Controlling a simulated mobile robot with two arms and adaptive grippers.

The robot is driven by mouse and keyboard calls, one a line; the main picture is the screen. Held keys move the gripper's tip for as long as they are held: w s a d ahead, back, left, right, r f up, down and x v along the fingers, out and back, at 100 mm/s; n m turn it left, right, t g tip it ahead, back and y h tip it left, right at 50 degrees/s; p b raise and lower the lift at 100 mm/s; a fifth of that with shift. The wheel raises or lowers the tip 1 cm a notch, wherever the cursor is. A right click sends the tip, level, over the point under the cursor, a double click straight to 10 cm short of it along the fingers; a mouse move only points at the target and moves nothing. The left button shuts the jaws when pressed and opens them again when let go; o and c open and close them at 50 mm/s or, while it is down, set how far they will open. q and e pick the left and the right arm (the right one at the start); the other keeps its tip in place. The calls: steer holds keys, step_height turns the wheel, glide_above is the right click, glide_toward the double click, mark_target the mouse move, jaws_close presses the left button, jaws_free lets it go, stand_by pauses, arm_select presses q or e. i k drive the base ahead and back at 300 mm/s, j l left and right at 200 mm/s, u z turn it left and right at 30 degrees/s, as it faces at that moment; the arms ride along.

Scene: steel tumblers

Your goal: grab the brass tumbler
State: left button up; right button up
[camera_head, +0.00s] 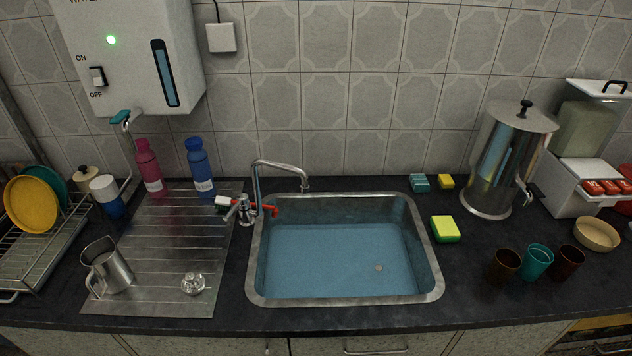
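Three tumblers stand upright in a row on the dark counter at the right of the head view. The left one is a dark golden-brown tumbler (503,267), the one whose colour is closest to brass. The teal tumbler (536,262) stands in the middle, close beside it. A dark reddish-brown tumbler (567,263) stands at the right end of the row. Neither of my grippers is in view, so I cannot see whether they are open or shut.
A sink (345,297) fills the middle of the counter (470,290). Behind the tumblers stand a large steel dispenser (505,160) and a beige bowl (597,234). A yellow-green sponge (445,229) lies right of the sink. The counter in front of the tumblers is clear.

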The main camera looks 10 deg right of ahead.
mark_target(504, 262)
steer(key=z, duration=1.65)
steer(key=i+l+u, duration=0.1)
steer(key=l, duration=0.3)
steer(key=i+l+u, duration=0.1)
steer(key=l, duration=0.35)
steer(key=i+l+u, duration=0.15)
steer(key=l, duration=0.25)
steer(key=i+l+u, duration=0.1)
steer(key=l, duration=0.35)
steer(key=i+l+u, duration=0.1)
steer(key=l, duration=0.35)
steer(key=i, duration=0.05)
